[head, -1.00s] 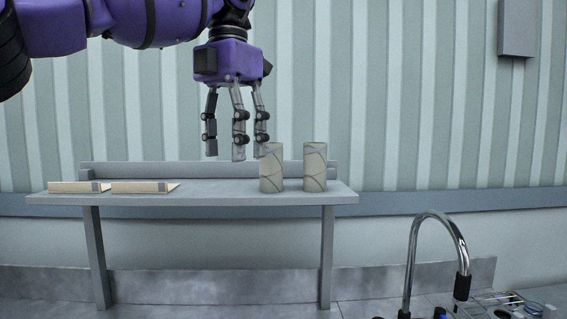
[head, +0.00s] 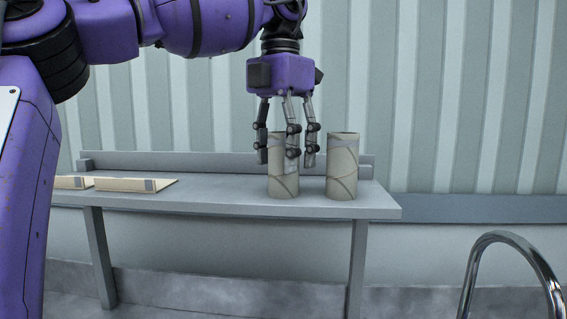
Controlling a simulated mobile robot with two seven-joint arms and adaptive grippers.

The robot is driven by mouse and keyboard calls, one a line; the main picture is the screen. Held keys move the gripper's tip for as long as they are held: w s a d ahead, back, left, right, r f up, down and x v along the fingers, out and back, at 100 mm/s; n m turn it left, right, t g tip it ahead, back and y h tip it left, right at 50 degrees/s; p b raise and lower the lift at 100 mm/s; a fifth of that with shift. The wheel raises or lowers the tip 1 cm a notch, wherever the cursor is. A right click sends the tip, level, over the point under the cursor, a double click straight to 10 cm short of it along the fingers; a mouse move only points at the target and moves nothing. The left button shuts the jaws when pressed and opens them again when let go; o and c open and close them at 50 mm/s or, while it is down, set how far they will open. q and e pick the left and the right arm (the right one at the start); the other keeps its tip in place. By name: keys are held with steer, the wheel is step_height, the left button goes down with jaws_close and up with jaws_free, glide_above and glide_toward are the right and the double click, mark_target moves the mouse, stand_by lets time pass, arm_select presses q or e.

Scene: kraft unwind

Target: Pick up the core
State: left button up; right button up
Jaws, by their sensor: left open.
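Two upright grey-brown cardboard cores stand side by side on the right part of a grey shelf in the head view. The left core (head: 284,184) has my left gripper (head: 286,160) over it, fingers pointing down. The fingers are spread and open, and they overlap the upper half of this core in the picture. I cannot tell whether any finger touches it. The right core (head: 342,170) stands free, just right of the fingers. My right gripper is not in view.
The grey shelf (head: 230,193) has a low back rail. Flat beige wedge-shaped pieces (head: 130,184) lie on its left part. A chrome curved tap (head: 510,240) rises at the lower right. A ribbed wall (head: 450,100) is behind. The middle of the shelf is clear.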

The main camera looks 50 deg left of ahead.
mark_target(282, 170)
arm_select(q)
step_height(282, 170, down, 4)
steer(key=shift+w+r, duration=0.15)
steer(key=shift+r, duration=0.1)
steer(key=c, duration=1.2)
steer(key=shift+r, duration=0.15)
